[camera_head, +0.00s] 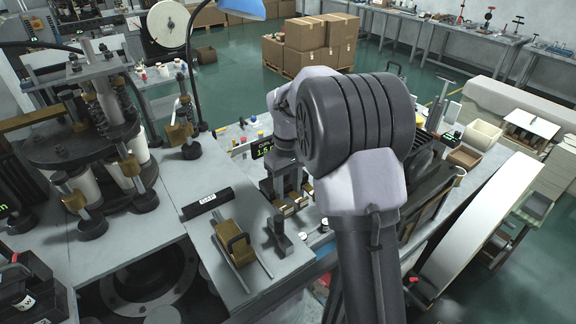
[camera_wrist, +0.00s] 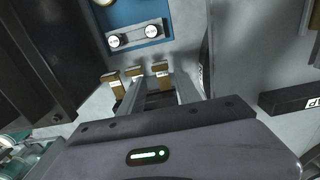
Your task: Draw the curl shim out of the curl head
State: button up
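Several small brass tabs with white labels stand in a row in the wrist view: a left tab (camera_wrist: 113,82), a middle tab (camera_wrist: 134,73) and a right tab (camera_wrist: 161,69). The labels are too small to read, so I cannot tell which is the curl shim. My gripper (camera_wrist: 158,82) points at this row with its two grey fingers apart. The right tab appears between or just beyond the fingertips; contact cannot be told. In the head view the brass tabs (camera_head: 282,207) show below my wrist, near a small display (camera_head: 262,148) with green digits. My arm hides much of the head there.
A tall rotary machine (camera_head: 70,145) stands at the left. A dark slanted rack (camera_head: 430,190) is close right of my arm.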

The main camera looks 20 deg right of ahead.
aim_at(288, 207)
notch_tip(288, 207, up, 10)
jog(key=p, duration=0.1)
jog(key=shift+f+p, duration=0.25)
jog(key=shift+p, duration=0.1)
